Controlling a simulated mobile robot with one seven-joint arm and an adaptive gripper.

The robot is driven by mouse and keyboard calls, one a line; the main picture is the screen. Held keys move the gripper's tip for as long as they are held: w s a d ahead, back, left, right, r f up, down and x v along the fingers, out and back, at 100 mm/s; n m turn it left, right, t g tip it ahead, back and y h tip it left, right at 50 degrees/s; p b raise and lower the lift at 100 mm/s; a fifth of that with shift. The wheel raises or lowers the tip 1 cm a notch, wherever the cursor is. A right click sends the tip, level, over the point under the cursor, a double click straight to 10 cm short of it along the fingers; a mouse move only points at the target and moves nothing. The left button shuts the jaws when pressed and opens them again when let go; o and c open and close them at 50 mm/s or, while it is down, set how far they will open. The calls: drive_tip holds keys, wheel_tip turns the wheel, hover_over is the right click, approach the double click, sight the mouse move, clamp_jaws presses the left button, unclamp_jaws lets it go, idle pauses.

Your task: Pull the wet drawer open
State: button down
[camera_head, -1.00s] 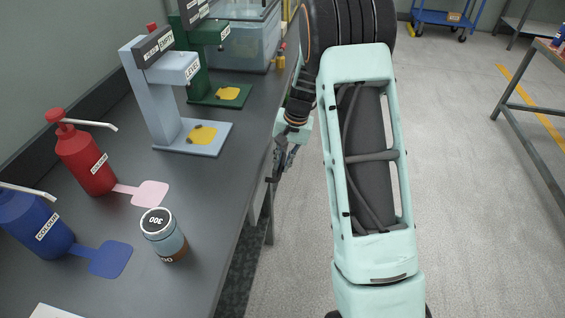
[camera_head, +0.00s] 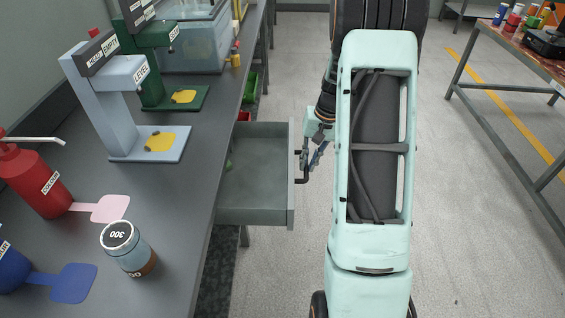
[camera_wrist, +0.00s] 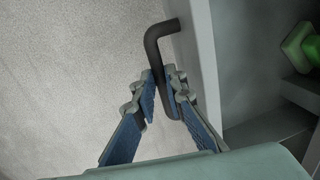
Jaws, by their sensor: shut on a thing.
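The grey drawer (camera_head: 260,172) stands well out from under the bench, with its inside showing from above. Its front panel (camera_head: 292,195) faces right and carries a dark bent handle (camera_head: 300,165). My gripper (camera_head: 308,160) is at the outer side of that panel, shut on the handle. In the wrist view my gripper (camera_wrist: 164,92) has its blue-padded fingers on either side of the dark handle (camera_wrist: 165,32). A green thing (camera_wrist: 299,46) lies in the drawer; it partly shows in the head view (camera_head: 229,163). I see no label on the drawer.
The dark bench (camera_head: 185,205) on the left bears a grey-blue stand (camera_head: 105,110), a green stand (camera_head: 155,75), a red pump bottle (camera_head: 35,180) and a labelled jar (camera_head: 127,248). A worktable (camera_head: 500,55) stands at the right.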

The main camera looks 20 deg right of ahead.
drive_tip(key=s+d, duration=0.3)
drive_tip(key=d, duration=0.4)
drive_tip(key=shift+d, duration=0.2)
drive_tip(key=c, duration=2)
unclamp_jaws()
drive_tip(key=shift+o, duration=0.2)
wheel_tip(320, 180, up, 12)
drive_tip(key=d, duration=0.2)
drive_tip(key=shift+s, duration=0.45)
drive_tip(key=shift+w, duration=0.1)
